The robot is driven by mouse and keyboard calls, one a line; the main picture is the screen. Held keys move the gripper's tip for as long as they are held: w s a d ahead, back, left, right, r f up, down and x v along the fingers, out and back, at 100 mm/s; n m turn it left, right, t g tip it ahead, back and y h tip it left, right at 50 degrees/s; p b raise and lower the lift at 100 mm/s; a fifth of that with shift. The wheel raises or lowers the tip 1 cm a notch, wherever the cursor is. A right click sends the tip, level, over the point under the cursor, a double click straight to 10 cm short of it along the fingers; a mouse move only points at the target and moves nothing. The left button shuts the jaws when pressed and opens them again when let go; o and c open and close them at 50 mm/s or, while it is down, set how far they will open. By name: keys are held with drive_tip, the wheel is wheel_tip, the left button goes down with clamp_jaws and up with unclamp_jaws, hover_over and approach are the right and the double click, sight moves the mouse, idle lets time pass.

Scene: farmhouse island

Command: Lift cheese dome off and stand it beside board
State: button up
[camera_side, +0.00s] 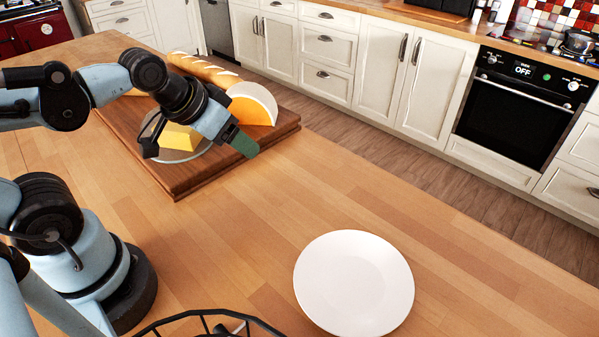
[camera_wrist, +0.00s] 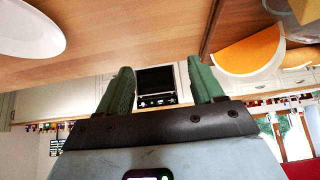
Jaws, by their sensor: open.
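The wooden board (camera_side: 180,188) lies on the island with a yellow cheese block (camera_side: 181,137) on it. A clear, greyish round shape, apparently the glass cheese dome (camera_side: 177,157), surrounds the yellow block and is partly hidden by my arm. Its edge seems to show at the top right of the wrist view (camera_wrist: 298,25). My gripper (camera_side: 243,143) is above the board's right part, empty and apart from the dome. In the wrist view its two green fingers (camera_wrist: 160,70) are spread, pointing toward the oven side.
An orange cheese half-wheel (camera_side: 252,105) and baguettes (camera_side: 203,70) share the board. A white plate (camera_side: 353,283) lies toward the front right, with a black wire basket (camera_side: 215,318) at the front edge. The countertop between board and plate is clear.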

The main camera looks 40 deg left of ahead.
drive_tip(key=a+r+n+g, duration=0.4)
drive_tip(key=a+r, duration=0.1)
drive_tip(key=a, duration=0.7)
drive_tip(key=a+r+n+g, duration=0.3)
drive_tip(key=a+r+n, duration=0.15)
drive_tip(key=a, duration=0.75)
drive_tip(key=shift+m, duration=0.35)
drive_tip(key=shift+s+d+f, duration=0.1)
drive_tip(key=shift+s+f, duration=0.05)
drive_tip(key=shift+f, duration=2.45)
drive_tip(key=shift+s+f, duration=0.1)
drive_tip(key=shift+f, duration=2.5)
clamp_jaws()
